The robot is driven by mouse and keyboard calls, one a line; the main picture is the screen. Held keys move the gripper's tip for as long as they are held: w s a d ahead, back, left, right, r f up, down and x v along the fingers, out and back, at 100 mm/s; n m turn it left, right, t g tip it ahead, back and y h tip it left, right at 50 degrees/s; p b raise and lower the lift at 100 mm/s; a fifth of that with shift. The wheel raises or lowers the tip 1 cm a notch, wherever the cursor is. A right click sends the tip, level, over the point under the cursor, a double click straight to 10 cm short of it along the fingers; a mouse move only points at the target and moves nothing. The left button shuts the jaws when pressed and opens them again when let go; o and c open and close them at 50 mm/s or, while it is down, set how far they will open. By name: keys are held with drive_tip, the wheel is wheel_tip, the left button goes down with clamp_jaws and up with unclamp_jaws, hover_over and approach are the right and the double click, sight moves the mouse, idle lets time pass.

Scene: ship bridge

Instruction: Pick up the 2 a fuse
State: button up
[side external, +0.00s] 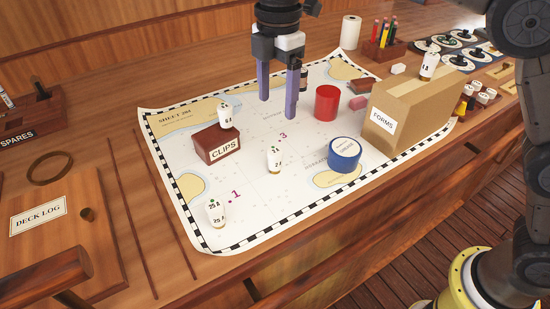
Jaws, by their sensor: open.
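Several white fuses with small printed labels are in view. One fuse (274,158) stands on the chart near the middle, by the mark 3, and its label seems to read 2. A second fuse (216,213) stands by the mark 1 and seems to read 25. A third fuse (225,115) is on the CLIPS box (218,146). A fourth fuse (430,65) is on the FORMS carton (415,108); these two labels are too small to read surely. My gripper (277,109) points down, open and empty, above the chart and behind the middle fuse.
The chart (185,165) covers the desk's middle. A red cylinder (327,102) and a blue round tin (344,154) stand right of the middle fuse. A dark object (304,78) is partly hidden behind my gripper. A rack of white pieces (484,94) is at the right.

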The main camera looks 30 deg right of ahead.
sight(276, 149)
drive_tip(key=f, duration=1.4)
drive_tip(key=shift+s+a+f, duration=0.2)
drive_tip(key=shift+f, duration=0.05)
drive_tip(key=shift+c, duration=0.2)
clamp_jaws()
